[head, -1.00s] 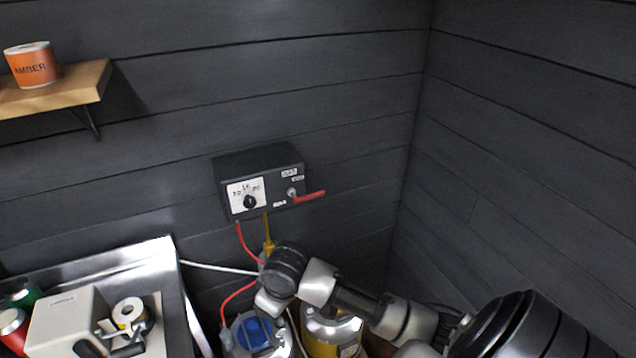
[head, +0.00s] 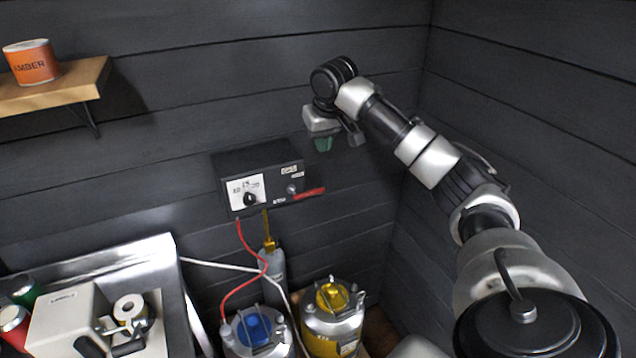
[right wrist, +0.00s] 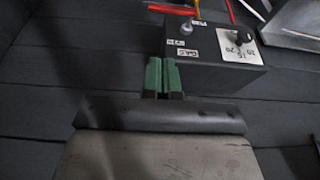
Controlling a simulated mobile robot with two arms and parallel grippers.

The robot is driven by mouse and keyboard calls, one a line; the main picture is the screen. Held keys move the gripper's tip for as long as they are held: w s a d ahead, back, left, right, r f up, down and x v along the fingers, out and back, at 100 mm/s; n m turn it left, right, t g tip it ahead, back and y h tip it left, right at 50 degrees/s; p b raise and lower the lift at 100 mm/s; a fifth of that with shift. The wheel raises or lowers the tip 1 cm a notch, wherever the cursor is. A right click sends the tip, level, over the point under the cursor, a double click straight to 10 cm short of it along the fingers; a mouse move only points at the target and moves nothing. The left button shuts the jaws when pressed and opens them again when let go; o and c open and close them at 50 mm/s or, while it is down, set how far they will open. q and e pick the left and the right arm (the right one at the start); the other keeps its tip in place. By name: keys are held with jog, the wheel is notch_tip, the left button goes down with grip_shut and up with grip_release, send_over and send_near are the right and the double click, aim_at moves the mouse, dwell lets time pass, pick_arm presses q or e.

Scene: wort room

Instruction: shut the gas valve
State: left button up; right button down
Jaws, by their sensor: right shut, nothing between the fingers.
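The dark gas box (head: 262,176) hangs on the back wall, with a black dial knob on a white scale plate at its left. Its red valve lever (head: 309,193) sticks out sideways to the right from a pivot on the front. My right gripper (head: 323,145) is above and to the right of the box, pointing down, shut and empty, apart from the lever. In the right wrist view the green fingers (right wrist: 162,77) are together near the box (right wrist: 213,50), which appears upside down; the lever (right wrist: 171,9) is at the top edge. My left gripper is out of view.
A blue-topped keg (head: 255,333) and a yellow-topped keg (head: 333,310) stand below the box. A red hose (head: 240,285) and a gas bottle (head: 272,270) are beneath it. A metal counter (head: 120,262) is at left, a shelf (head: 60,95) above. The wall right of the box is clear.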

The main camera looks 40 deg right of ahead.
jog(key=shift+w, duration=0.1)
dwell(0.3)
jog(key=p, duration=0.5)
send_near(316, 189)
jog(key=shift+x, duration=3.75)
jog(key=shift+d, duration=0.1)
